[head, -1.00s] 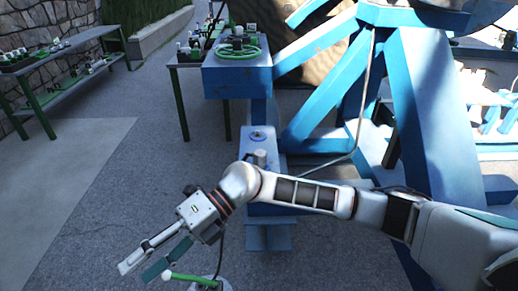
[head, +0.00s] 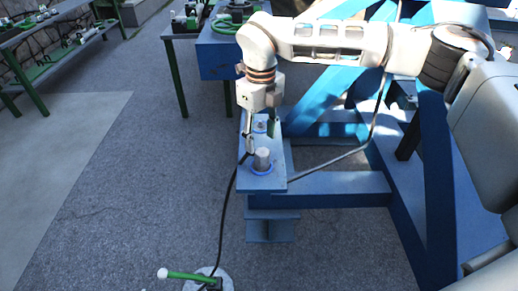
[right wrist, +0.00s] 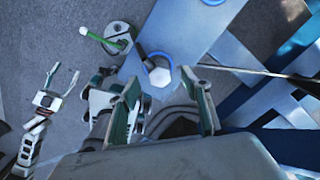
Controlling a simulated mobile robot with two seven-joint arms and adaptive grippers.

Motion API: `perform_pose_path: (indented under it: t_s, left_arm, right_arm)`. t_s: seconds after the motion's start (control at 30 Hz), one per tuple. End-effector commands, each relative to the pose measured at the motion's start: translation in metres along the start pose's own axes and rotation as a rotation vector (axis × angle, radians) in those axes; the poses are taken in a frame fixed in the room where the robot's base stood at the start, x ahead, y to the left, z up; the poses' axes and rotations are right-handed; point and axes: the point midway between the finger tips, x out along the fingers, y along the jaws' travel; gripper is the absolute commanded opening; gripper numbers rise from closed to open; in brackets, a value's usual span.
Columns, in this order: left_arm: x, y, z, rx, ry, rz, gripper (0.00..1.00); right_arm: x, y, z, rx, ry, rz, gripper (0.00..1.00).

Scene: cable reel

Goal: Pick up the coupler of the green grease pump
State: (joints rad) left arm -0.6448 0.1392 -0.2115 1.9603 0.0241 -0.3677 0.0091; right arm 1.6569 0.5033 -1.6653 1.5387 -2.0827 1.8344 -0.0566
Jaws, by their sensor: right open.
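The green grease pump (head: 208,281) stands on the floor at the bottom of the head view, its green handle sticking out left; it also shows in the right wrist view (right wrist: 118,38). Its black hose (head: 224,215) runs up toward the left edge of the blue pedestal. The hose end, with the coupler, is not clear to me. A grey cylinder in a blue ring (head: 262,158) stands on the pedestal and shows between my fingers in the wrist view (right wrist: 159,76). My right gripper (head: 260,142) points down above the pedestal, open. What looks like my left gripper (right wrist: 61,80) shows at the wrist view's left.
The blue pedestal (head: 255,181) joins a large blue frame (head: 330,189) on the right. A blue table (head: 218,62) with a green ring stands behind. A side table (head: 50,33) with several fittings is at upper left.

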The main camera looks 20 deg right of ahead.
Motion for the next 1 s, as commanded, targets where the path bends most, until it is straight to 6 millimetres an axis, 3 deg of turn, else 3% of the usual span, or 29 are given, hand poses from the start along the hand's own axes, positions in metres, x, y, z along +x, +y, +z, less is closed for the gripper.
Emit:
perform_pose_path:
  t_s: [0.1,0.37,0.6,0.93,0.97,1.0]
  left_arm:
    - [0.002,-0.003,-0.006,0.002,0.01,-0.004,0.47]
    - [-0.005,0.002,0.003,-0.001,-0.009,0.004,0.47]
    - [-0.005,0.001,-0.002,0.0,-0.004,0.003,0.47]
    - [-0.003,-0.001,-0.007,0.001,0.003,0.0,0.47]
    - [-0.003,-0.001,-0.007,0.001,0.003,0.0,0.47]
    - [-0.003,-0.001,-0.007,0.001,0.004,0.0,0.47]
  right_arm:
    - [0.009,0.0,-0.001,0.0,0.002,0.0,0.48]
    - [0.035,0.0,-0.002,0.0,0.002,0.002,0.48]
    - [0.068,0.001,-0.004,-0.001,0.001,0.002,0.48]
    - [0.077,0.0,-0.004,-0.001,-0.001,0.001,0.48]
    - [0.077,0.0,-0.004,-0.001,-0.001,0.001,0.45]
    - [0.077,0.0,-0.004,-0.001,-0.001,0.001,0.35]
